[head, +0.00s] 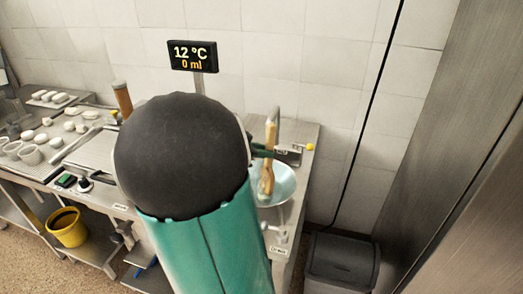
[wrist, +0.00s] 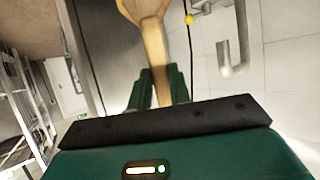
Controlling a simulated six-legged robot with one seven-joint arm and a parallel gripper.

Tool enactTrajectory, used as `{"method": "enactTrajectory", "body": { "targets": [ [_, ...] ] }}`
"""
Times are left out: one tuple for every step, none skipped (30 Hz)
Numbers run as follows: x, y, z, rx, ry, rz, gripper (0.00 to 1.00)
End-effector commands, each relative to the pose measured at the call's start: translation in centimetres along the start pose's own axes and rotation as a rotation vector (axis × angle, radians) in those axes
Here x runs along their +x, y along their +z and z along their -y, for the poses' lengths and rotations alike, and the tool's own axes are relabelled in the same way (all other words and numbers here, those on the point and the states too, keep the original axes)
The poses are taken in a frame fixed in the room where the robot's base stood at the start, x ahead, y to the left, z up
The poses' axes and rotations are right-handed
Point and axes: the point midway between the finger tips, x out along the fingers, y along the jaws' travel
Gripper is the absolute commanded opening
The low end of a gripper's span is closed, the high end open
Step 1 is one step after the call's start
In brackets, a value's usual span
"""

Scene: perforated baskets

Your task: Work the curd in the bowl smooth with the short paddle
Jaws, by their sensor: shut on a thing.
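The short wooden paddle (head: 267,180) stands nearly upright over the pale blue bowl (head: 285,187) at the right end of the counter in the head view. My gripper (head: 264,152) is shut on the paddle, with its dark green fingers around the middle of it. In the wrist view my gripper (wrist: 162,88) holds the paddle (wrist: 150,28) between its fingers, with the wide pale part away from the palm. The paddle's lower end is at the bowl; I cannot tell whether it touches. I cannot make out any curd in the bowl. My arm hides the counter's middle.
A display (head: 192,56) reads 12 °C and 0 ml. A yellow knob (head: 310,146) is right of the bowl. A dark bin (head: 342,262) stands on the floor at the right. Cups and white pieces fill the counter's left, above a yellow bucket (head: 67,228).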

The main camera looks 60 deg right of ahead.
Motion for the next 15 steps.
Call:
{"method": "enactTrajectory", "body": {
  "targets": [
    [0.0,-0.1,0.0,0.001,0.000,0.000,0.00],
    [-0.1,-0.1,0.0,0.001,0.000,0.000,0.00],
    [-0.1,-0.3,0.0,0.002,-0.001,0.000,0.00],
    [-0.2,-0.4,0.0,0.002,-0.001,0.000,0.00],
    [-0.3,-0.6,0.0,0.003,-0.001,0.000,0.00],
    [-0.4,-0.9,0.0,0.004,-0.001,0.000,0.00],
    [-0.5,-1.1,0.1,0.003,-0.002,0.000,0.00],
    [-0.6,-1.3,0.1,0.003,-0.002,0.000,0.00],
    [-0.8,-1.6,0.1,0.003,-0.002,0.000,0.00],
    [-0.9,-1.7,0.1,0.003,-0.002,0.000,0.00],
    [-1.0,-1.9,0.1,0.003,-0.002,0.000,0.00],
    [-1.1,-2.2,0.1,0.003,-0.002,0.000,0.00],
    [-1.2,-2.4,0.1,0.002,-0.001,0.000,0.00],
    [-1.3,-2.6,0.1,0.002,-0.001,0.000,0.00],
    [-1.4,-2.8,0.1,0.003,-0.001,0.000,0.00]
  ]
}}
